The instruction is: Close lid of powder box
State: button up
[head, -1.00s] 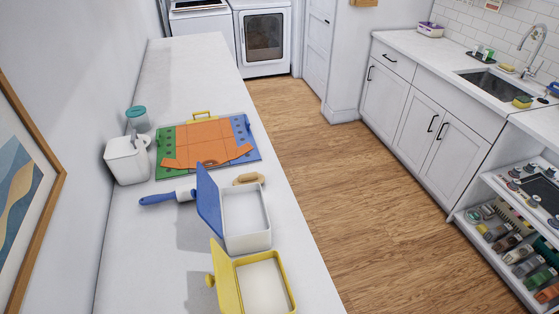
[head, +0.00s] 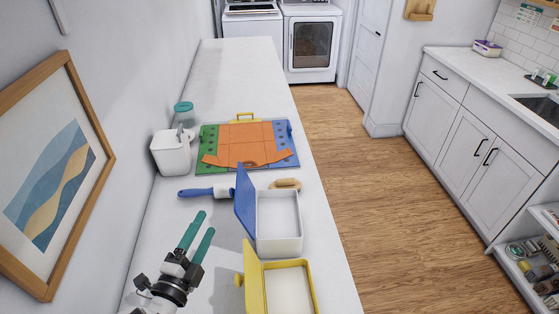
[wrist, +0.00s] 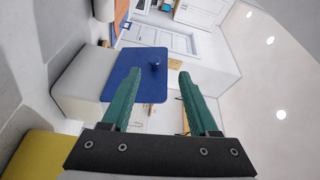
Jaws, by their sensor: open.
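Two white open boxes stand on the counter in the head view. The farther box (head: 279,246) has a raised blue lid (head: 245,205) on its left side. The nearer box has a yellow rim (head: 309,284) and a raised yellow lid (head: 255,282) with a knob on its outer face. I cannot tell which is the powder box. My gripper (head: 206,224) is open and empty, left of both lids and apart from them. In the wrist view, the blue lid (wrist: 135,88) with its knob shows beyond the fingers, and the yellow lid (wrist: 42,156) is at lower left.
A blue-handled brush (head: 207,193) lies just past my fingers. A wooden-backed item (head: 285,184) lies behind the blue-lidded box. The far counter (head: 240,70) is clear; a wall bounds the left.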

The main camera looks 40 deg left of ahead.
aim_at(241, 200)
jog(key=s+d+f+t, duration=0.1)
jog(key=s+d+f, duration=0.1)
jog(key=s, duration=0.2)
jog(key=w+a, duration=0.2)
jog(key=w, duration=0.5)
jog(key=w+a+r+h, duration=0.1)
jog(key=w+a, duration=0.1)
jog(key=w, duration=0.5)
jog(key=shift+w+a+r, duration=0.2)
jog(key=shift+w+a, duration=0.2)
grip_shut()
